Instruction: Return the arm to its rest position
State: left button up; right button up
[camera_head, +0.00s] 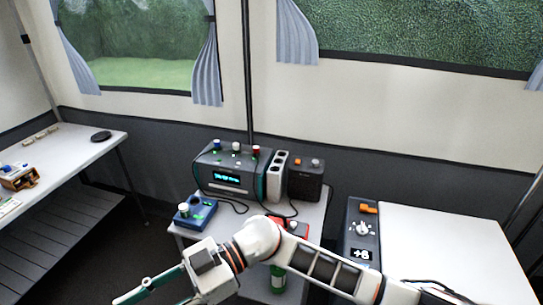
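My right arm comes in from the lower right and reaches left across the front of the small table. My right gripper (140,299) is at the bottom left of the view, over dark floor. Its teal-edged fingers look spread apart, with nothing seen between them; the lower finger is partly cut off by the frame edge. My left gripper is not in view.
Behind my arm, a small table (318,222) carries a grey device with a lit display (228,172), a blue control box (195,211), a dark box (305,178) and a partly hidden red item (297,226). A white worktop (445,250) stands right, a long table (85,148) left.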

jog(key=w+d+r+m+t+y, duration=0.2)
jog(key=w+r+m+t+y, duration=0.15)
jog(key=w+t+y, duration=0.2)
jog(key=w+d+r+m+t+y, duration=0.2)
jog(key=w+d+m+t+y, duration=0.15)
jog(key=w+t, duration=0.2)
jog(key=w+d+f+m+t+h, duration=0.75)
jog(key=d+m+t, duration=0.25)
jog(key=t, duration=0.3)
jog(key=s+d+f+m+h, duration=0.15)
jog(key=d+f+h, duration=0.25)
jog(key=d+f, duration=0.45)
jog(key=s+d+f+m+h, duration=0.1)
jog(key=d+f+m+h, duration=0.2)
jog(key=d+f+h, duration=0.35)
jog(key=s+d+f+g+h, duration=0.2)
jog(key=s+d+f+g, duration=0.2)
jog(key=s+d+f, duration=0.7)
notch_tip(320, 180, down, 4)
jog(key=shift+s+d+r+n, duration=0.2)
jog(key=shift+d+n, duration=0.15)
jog(key=shift+d, duration=0.35)
jog(key=shift+a, duration=0.1)
